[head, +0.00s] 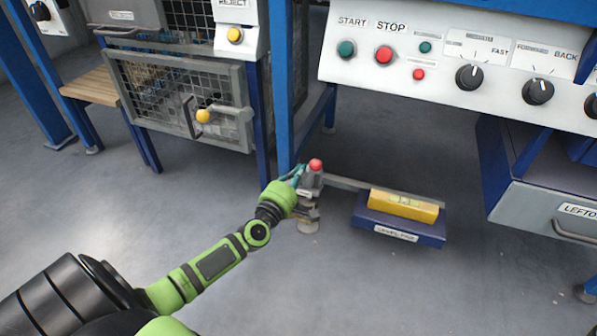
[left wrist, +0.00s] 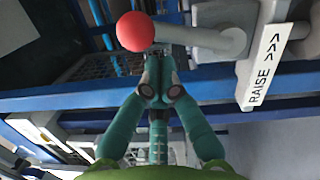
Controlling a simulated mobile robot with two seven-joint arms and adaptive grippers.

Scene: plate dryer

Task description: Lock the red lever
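The red lever has a red ball knob (head: 315,165) and shows just beyond my left gripper (head: 297,174) in the head view. In the left wrist view, the red knob (left wrist: 136,31) is large and close, on a grey arm (left wrist: 190,38) running right to a pivot beside a white "RAISE >>>" label (left wrist: 265,62). My left gripper (left wrist: 158,72) has its teal fingertips together, with nothing visible between them. The fingertips appear just below and right of the knob in that view; whether they touch the lever I cannot tell. My right gripper is not in view.
A yellow pedal (head: 403,206) on a blue base (head: 375,231) stands on the floor right of the lever. A blue post (head: 281,90) rises behind my gripper. The control panel (head: 440,100) overhangs at upper right; a mesh guard (head: 165,95) stands left. Foreground floor is clear.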

